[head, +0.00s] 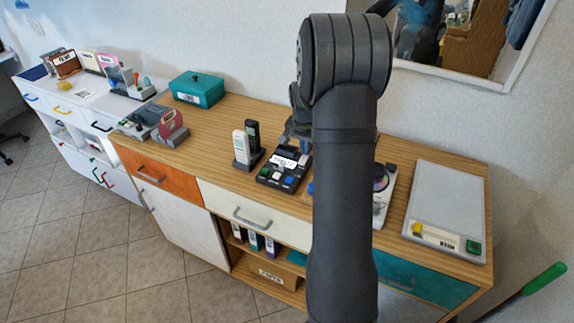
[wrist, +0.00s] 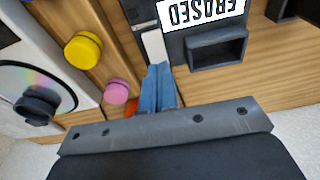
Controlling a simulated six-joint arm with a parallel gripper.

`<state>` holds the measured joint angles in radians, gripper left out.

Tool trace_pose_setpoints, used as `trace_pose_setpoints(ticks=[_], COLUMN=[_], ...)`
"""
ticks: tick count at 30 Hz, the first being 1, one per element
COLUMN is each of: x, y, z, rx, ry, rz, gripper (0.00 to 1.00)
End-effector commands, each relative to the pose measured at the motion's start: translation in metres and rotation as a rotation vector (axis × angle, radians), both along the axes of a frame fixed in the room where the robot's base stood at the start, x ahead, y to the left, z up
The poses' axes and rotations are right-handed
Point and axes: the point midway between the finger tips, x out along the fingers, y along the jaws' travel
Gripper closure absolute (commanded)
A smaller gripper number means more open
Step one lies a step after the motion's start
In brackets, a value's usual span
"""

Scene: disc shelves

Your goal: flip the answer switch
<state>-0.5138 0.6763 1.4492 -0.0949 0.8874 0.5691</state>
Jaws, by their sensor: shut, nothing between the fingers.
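A dark answering machine (head: 270,180) with coloured buttons and a white label sits on the wooden counter. In the wrist view its dark body (wrist: 202,50) shows with a label reading "ERASED", upside down. A pale upright piece (wrist: 153,46), which looks like the switch, is on its near edge. My gripper (wrist: 158,68) is shut and empty, its blue fingertips right at the lower end of this piece. I cannot tell whether they touch.
White and black handsets (head: 240,146) stand in a cradle left of the machine. A disc player (head: 391,181) is on the right, partly behind my arm. Yellow (wrist: 83,50) and pink (wrist: 117,92) knobs are close beside my fingers. A grey panel (head: 447,200) lies farther right.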

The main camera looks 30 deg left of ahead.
Motion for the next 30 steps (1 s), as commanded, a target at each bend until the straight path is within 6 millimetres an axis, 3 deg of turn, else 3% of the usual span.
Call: trace_pose_setpoints(ticks=[21, 30], x=[0.000, 0.000], y=[0.000, 0.000], z=[-0.011, 0.006], rx=[-0.001, 0.001], ry=[0.001, -0.001], rz=[0.000, 0.000], gripper=[1.00, 1.00])
